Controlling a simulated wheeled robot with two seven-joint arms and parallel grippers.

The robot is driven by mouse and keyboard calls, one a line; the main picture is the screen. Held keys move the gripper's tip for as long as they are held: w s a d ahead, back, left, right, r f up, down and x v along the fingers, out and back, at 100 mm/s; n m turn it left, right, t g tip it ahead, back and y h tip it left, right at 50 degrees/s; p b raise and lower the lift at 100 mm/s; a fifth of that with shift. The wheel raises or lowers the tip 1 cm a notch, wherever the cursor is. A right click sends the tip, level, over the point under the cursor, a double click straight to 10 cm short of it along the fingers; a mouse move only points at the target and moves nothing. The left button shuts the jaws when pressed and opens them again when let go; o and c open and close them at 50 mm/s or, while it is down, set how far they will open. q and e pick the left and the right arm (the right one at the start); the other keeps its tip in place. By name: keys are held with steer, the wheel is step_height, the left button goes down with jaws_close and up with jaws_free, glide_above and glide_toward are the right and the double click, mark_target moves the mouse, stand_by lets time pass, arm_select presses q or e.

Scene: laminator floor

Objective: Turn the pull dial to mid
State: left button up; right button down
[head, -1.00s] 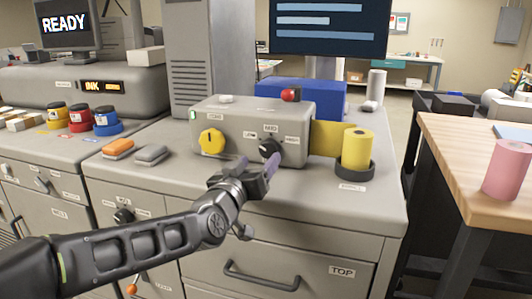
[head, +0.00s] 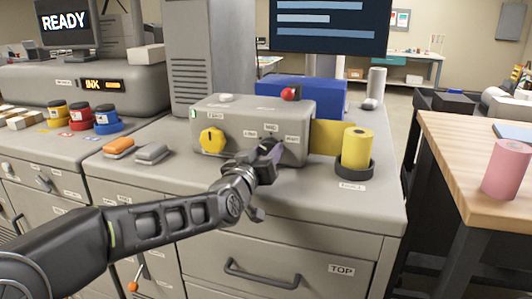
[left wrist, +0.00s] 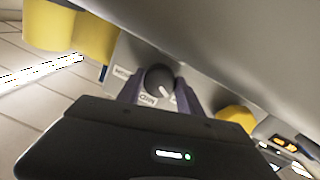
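The pull dial (left wrist: 160,78) is a black round knob with a white pointer mark, on the front of a grey box (head: 225,135). In the head view my left gripper hides most of the dial; the label above it reads MID. My left gripper (head: 268,155) is at the front of the box. In the left wrist view its two purple fingers (left wrist: 161,92) stand either side of the dial, apart from each other. I cannot tell whether they touch it. Labels show around the dial, partly covered by the fingers. My right gripper is not in view.
A yellow knob (head: 212,140) is left on the same box, and a red button (head: 290,94) is on top. A yellow roll (head: 357,147) in a black holder stands close on the right.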

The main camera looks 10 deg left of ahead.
arm_select(q)
steer(key=c, duration=0.8)
steer(key=shift+m, duration=0.5)
steer(key=m+p, duration=0.3)
steer(key=m, duration=0.2)
steer(key=shift+r, duration=0.15)
steer(key=m+p, duration=0.1)
steer(key=m, duration=0.2)
steer(key=shift+m+p, duration=0.3)
steer(key=shift+p, duration=0.05)
steer(key=shift+m+p, duration=0.5)
steer(key=shift+m, duration=0.5)
